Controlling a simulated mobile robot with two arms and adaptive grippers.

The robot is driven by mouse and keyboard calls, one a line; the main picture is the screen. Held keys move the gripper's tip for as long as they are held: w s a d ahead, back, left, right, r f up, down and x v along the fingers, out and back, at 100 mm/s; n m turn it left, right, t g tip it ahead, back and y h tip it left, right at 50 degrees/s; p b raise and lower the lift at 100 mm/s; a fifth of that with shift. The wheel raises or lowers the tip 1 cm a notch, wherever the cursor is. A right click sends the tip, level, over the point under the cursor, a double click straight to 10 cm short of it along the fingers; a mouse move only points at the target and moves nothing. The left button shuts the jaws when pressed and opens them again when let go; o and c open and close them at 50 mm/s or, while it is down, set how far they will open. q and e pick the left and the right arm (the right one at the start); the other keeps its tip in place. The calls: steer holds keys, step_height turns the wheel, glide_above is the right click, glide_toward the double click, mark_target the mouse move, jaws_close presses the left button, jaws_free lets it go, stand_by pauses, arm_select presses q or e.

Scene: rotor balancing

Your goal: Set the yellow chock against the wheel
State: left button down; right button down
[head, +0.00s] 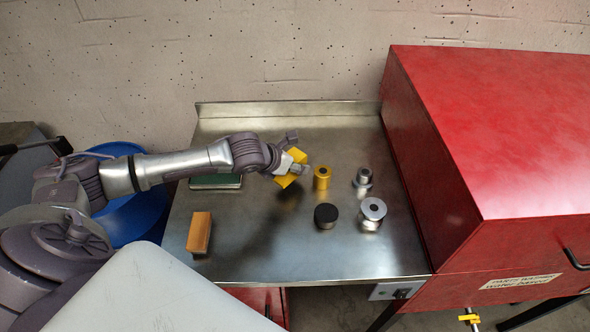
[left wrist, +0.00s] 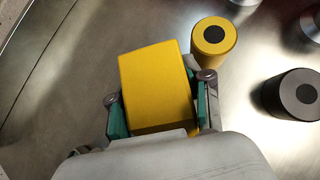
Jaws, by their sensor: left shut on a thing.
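The yellow chock (head: 285,181) is in my left gripper (head: 292,169), above the metal table. In the left wrist view the chock (left wrist: 155,88) is a yellow block between two green-padded fingers, which touch its sides. In the head view the fingers partly cover the chock. It is close to a yellow cylinder (head: 322,177), which also shows just beyond it in the left wrist view (left wrist: 214,38). I cannot pick out a wheel in either view. My right gripper is not in view.
A black cylinder (head: 326,215) and two silver parts (head: 372,212) (head: 363,178) stand to the right. An orange-brown block (head: 199,232) is at the front left. A green-topped flat thing (head: 216,182) lies under my arm. A red cabinet (head: 480,140) bounds the right. The table's front middle is clear.

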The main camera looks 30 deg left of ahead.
arm_select(q)
steer(key=shift+f+p, duration=0.35)
steer(key=shift+f, duration=1.4)
steer(key=shift+c, duration=2.4)
jaws_free()
steer(key=shift+f, duration=0.1)
